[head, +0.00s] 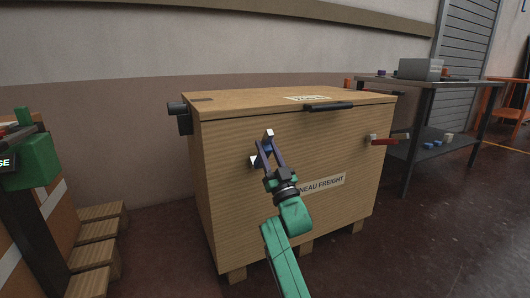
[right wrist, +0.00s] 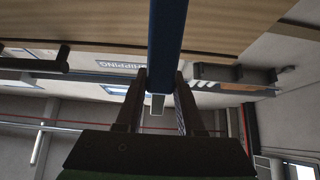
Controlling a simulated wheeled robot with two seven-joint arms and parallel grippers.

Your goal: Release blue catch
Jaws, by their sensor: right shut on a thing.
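A wooden crate (head: 235,190) with a closed lid (head: 245,101) stands ahead in the head view. My right gripper (head: 265,150) is at the upper left of its front face, shut on the blue catch. In the right wrist view the catch is a blue bar (right wrist: 166,35) running between the fingertips of the gripper (right wrist: 160,80). In the head view the fingers mostly hide the catch, so its exact angle cannot be told. A second catch with a red handle (head: 383,141) sticks out at the right of the front. My left gripper is out of view.
A black handle (head: 328,106) sits at the lid's front edge. A dark metal table (head: 432,82) with a grey box (head: 420,69) stands at the right. Wooden steps (head: 97,232) and a green object (head: 37,160) are at the left. Floor at the lower right is clear.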

